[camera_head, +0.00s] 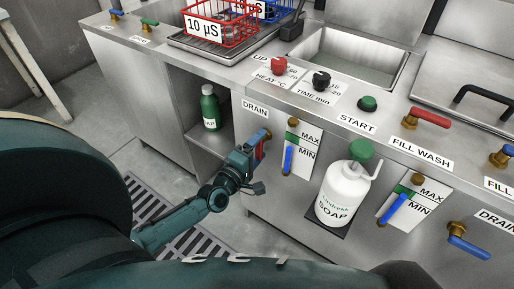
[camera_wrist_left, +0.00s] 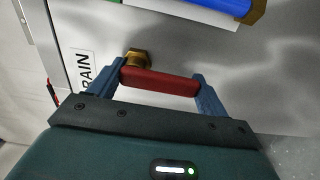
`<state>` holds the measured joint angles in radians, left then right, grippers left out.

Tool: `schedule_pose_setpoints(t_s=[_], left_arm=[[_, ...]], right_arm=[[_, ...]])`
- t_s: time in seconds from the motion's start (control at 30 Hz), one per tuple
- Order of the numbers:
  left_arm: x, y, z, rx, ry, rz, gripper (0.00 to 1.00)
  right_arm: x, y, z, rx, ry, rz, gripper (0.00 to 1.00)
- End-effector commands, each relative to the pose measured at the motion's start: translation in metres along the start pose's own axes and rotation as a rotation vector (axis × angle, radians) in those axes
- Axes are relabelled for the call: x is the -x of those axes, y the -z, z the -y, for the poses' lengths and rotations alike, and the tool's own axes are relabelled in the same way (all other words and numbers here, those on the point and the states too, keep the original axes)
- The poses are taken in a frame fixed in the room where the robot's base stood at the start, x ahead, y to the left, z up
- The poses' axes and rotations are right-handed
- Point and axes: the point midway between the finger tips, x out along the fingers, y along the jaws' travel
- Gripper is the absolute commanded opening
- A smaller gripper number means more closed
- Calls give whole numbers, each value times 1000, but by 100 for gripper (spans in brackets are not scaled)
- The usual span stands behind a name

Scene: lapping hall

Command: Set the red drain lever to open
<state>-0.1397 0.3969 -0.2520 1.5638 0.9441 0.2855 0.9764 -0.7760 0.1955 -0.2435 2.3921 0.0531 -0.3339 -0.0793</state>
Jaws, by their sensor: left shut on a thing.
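The red drain lever (camera_wrist_left: 158,82) sits on a brass fitting (camera_wrist_left: 136,57) on the steel front panel, beside a label reading DRAIN (camera_head: 255,109). My left gripper (camera_wrist_left: 160,85) is shut on the red lever, with one blue finger at each end of it in the left wrist view. In the head view my left gripper (camera_head: 252,158) reaches the lever from below and hides much of it; a bit of red (camera_head: 260,150) shows between the fingers. My right gripper is not in view.
Right of the lever is a gauge (camera_head: 288,160) with a blue indicator and MAX and MIN marks. A white soap bottle (camera_head: 343,192) stands further right. A green bottle (camera_head: 210,108) stands in the open shelf to the left. A blue drain lever (camera_head: 470,247) is at far right.

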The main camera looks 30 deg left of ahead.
Motion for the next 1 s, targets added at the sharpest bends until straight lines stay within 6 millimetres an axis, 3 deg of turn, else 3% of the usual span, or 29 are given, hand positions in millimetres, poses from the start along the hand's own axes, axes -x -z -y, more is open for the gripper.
schedule_pose_setpoints(t_s=[0.6,0.63,0.87,1.0], left_arm=[[0,-2,0,49,1,-1,36],[0,-2,0,50,1,-1,80],[0,-1,0,43,1,0,98],[0,-1,0,40,0,0,99]], right_arm=[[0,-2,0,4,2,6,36],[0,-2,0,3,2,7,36],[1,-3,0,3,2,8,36],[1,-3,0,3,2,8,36]])
